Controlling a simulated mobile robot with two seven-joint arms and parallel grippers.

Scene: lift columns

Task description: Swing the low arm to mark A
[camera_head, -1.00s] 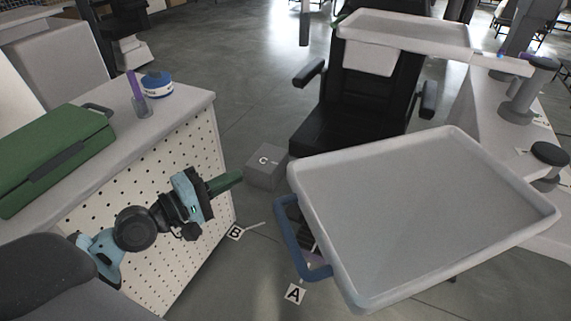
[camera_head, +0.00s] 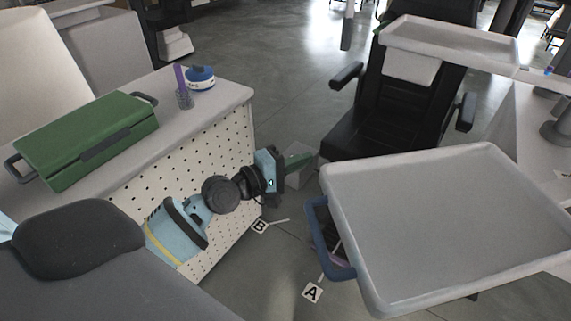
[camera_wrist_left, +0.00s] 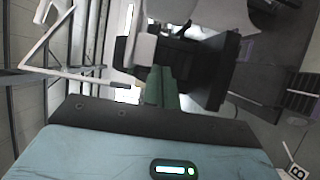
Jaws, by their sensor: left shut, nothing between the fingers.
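A large grey tray (camera_head: 470,165) with a raised rim fills the right of the head view. A blue handle (camera_head: 340,268) hangs at its left side. Mark A (camera_head: 312,292) is a white tag on the floor, below and left of the handle in the picture. Mark B (camera_head: 260,227) lies further left, near the pegboard side of the counter. My left gripper (camera_head: 308,159) is shut and empty, its green fingers pointing right, above and apart from the handle in the picture. The fingers also show in the left wrist view (camera_wrist_left: 162,88). My right gripper is out of view.
A smaller tray (camera_head: 450,42) is behind, by a black chair (camera_head: 395,115). The counter (camera_head: 225,100) at left holds a green case (camera_head: 88,140), a purple-topped item (camera_head: 182,85) and a blue-white tub (camera_head: 200,78). A grey box (camera_head: 297,178) is partly hidden behind my gripper.

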